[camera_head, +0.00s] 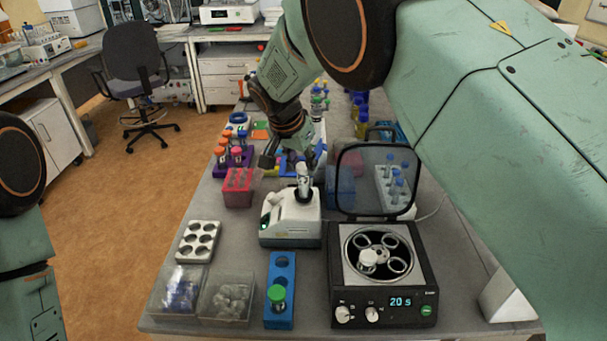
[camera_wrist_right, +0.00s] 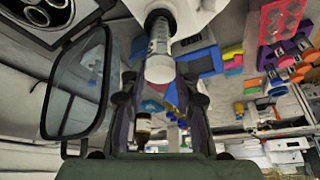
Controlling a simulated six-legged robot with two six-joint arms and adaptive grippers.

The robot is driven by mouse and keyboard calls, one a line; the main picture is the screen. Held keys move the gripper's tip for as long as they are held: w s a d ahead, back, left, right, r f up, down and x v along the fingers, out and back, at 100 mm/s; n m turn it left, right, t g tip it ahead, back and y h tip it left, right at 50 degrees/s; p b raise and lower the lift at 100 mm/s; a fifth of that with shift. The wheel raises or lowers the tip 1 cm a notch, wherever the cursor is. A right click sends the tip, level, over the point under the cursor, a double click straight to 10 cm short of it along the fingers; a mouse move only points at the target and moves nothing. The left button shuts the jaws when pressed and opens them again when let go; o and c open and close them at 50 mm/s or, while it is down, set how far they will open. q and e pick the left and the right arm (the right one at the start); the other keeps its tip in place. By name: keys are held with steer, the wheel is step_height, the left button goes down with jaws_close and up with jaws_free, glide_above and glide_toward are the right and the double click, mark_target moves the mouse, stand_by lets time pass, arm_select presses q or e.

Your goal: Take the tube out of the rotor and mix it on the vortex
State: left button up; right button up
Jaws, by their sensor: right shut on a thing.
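My right gripper (camera_head: 288,156) is shut on a clear tube with a white cap (camera_head: 303,181), held upright over the vortex mixer (camera_head: 290,222). The tube's lower end is at the mixer's dark cup; whether it presses in is unclear. In the right wrist view, the right gripper's fingers (camera_wrist_right: 160,84) are at the tube's white cap (camera_wrist_right: 160,70), with the mixer's white body (camera_wrist_right: 185,12) beyond. The centrifuge (camera_head: 382,305) stands with its lid raised. Its rotor (camera_head: 381,252) holds one white-capped tube (camera_head: 368,259). My left gripper is out of the picture.
The raised centrifuge lid (camera_head: 376,180) stands right of the mixer. A blue rack (camera_head: 281,263) with a green-capped tube (camera_head: 278,297), clear boxes (camera_head: 228,298) and a white rack (camera_head: 198,241) lie in front and left. A red rack (camera_head: 238,188) is behind left.

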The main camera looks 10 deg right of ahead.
stand_by(0.4)
steer(key=shift+r+p, duration=0.5)
steer(key=shift+r, duration=0.1)
steer(key=shift+c, duration=0.4)
steer(key=shift+r+p, duration=1.2)
steer(key=shift+r, duration=0.7)
